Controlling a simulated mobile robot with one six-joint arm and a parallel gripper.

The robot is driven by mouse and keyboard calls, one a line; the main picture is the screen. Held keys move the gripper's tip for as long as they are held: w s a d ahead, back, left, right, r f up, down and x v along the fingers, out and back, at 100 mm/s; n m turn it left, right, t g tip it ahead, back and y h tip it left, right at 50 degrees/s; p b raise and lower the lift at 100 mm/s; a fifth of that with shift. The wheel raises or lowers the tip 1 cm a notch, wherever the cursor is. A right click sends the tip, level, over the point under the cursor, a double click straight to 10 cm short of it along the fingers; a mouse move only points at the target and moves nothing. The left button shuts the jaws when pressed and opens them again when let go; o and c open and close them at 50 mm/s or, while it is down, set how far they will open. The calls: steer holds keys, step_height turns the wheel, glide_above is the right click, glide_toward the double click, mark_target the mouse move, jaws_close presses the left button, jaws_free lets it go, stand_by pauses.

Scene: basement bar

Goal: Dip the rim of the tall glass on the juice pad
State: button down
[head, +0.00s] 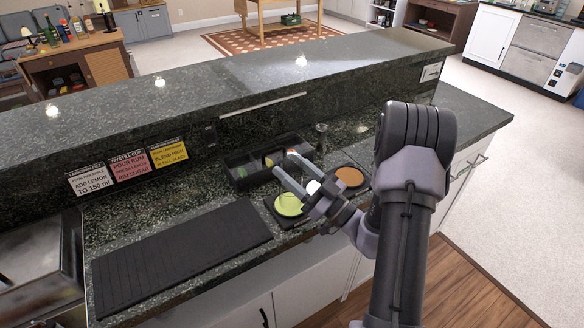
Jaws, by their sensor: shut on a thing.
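My gripper (287,163) is above the counter, over the back edge of the rimming tray (276,216), with its fingers pointing to the upper left. Its fingers are spread around a clear thing that barely shows, seemingly the tall glass; its rim and tilt cannot be made out. The green pad (289,205), seemingly the juice pad, lies at the tray's left end, below and in front of the fingertips. A white pad (313,187) in the middle is partly hidden by my gripper. An orange-brown pad (349,177) is at the right end.
A black divided caddy (240,172) stands behind the tray, close to my fingertips. A small clear vessel (321,130) stands behind it. A black ribbed mat (180,256) lies to the left. Three recipe cards (128,165) lean below the raised bar ledge (220,95).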

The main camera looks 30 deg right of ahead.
step_height(320, 180, up, 8)
steer(key=p, duration=0.8)
steer(key=shift+f, duration=0.35)
